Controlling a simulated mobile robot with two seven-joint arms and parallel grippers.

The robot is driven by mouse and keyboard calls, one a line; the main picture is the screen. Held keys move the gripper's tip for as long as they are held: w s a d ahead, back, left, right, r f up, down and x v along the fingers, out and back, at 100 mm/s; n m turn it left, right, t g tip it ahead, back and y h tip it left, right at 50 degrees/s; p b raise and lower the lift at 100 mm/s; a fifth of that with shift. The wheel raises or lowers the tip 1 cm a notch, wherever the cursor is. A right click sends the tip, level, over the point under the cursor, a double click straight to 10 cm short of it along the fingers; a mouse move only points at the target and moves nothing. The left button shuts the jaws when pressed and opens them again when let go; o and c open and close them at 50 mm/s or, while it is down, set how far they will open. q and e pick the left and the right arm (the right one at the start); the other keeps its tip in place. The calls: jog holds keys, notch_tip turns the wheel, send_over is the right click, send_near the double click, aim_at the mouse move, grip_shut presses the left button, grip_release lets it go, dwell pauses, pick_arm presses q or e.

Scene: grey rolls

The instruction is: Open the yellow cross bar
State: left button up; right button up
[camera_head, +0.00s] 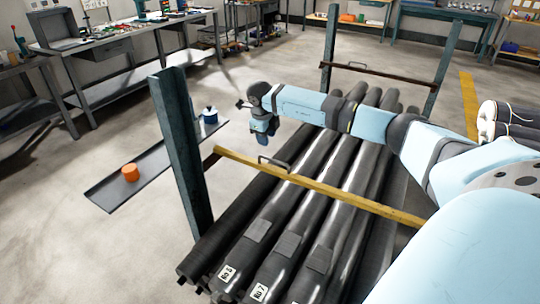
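The yellow cross bar (340,190) runs slantwise across the front of the rack, from the left post toward the lower right. A small dark handle (274,163) stands on it near its left end. My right arm reaches in from the right above the rolls. My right gripper (262,143) points down, just above and left of the handle in the picture, and seems apart from it. Its fingers are too small and dark to tell whether they are open. My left gripper is not in view.
Dark grey rolls (283,205) lie side by side between teal posts (183,150). A second bar (385,74), dark, crosses the far end. An orange cylinder (130,173) and a blue container (210,115) stand on a low grey shelf (105,197) at left. Workbenches line the walls.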

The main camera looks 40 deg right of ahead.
aim_at(269, 159)
jog(key=f, duration=0.3)
jog(key=d+f, duration=0.1)
jog(key=f, duration=0.5)
jog(key=shift+w+d+f+b, duration=0.25)
jog(key=shift+d+f+b, duration=0.05)
jog(key=shift+d+b, duration=0.1)
jog(key=shift+c, duration=0.5)
grip_shut()
